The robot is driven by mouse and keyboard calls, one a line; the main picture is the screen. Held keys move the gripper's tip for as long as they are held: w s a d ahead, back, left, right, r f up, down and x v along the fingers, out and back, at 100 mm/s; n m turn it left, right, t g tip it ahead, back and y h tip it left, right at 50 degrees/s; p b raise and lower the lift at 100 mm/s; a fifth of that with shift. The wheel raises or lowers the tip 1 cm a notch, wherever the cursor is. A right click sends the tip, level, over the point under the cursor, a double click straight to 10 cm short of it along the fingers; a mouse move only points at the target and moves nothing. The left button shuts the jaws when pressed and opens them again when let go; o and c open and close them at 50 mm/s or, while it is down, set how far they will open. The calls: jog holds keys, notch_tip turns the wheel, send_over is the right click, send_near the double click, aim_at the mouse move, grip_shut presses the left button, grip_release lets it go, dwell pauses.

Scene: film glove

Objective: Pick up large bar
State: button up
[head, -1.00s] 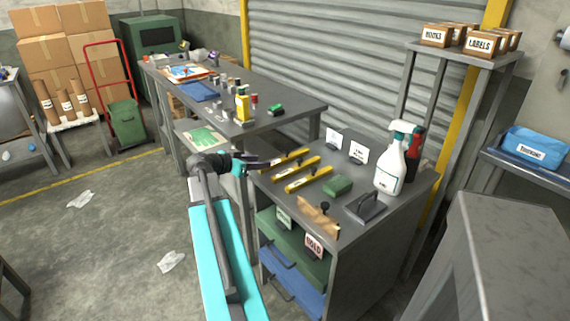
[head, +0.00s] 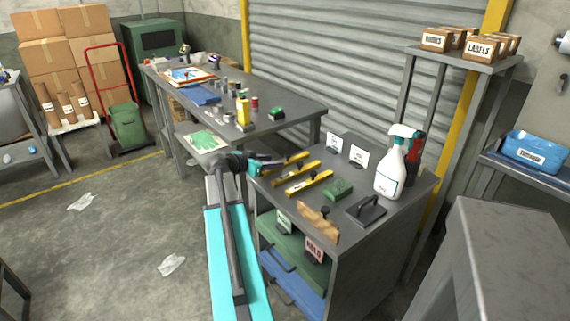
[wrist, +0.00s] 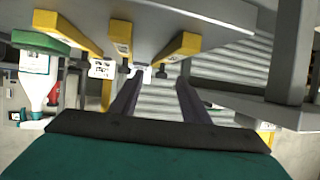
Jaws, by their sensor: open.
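I cannot tell for sure which is the large bar. My gripper (head: 279,163) is at the bench's left edge, close to the bars' left ends. In the wrist view, my gripper (wrist: 158,80) has its two dark fingers apart with nothing held. A yellow bar (wrist: 184,45) shows beyond the right finger, and another (wrist: 120,38) beyond the left finger.
Two white cards (head: 358,155) stand behind. A longer table (head: 285,100) stands behind left.

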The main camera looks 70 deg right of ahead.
jog(key=shift+x, duration=1.65)
jog(key=shift+r+p+x, duration=0.2)
jog(key=shift+p+x, duration=0.75)
jog(key=shift+x, duration=1.1)
jog(key=shift+d+f, duration=0.3)
jog(key=shift+d, duration=0.3)
grip_shut()
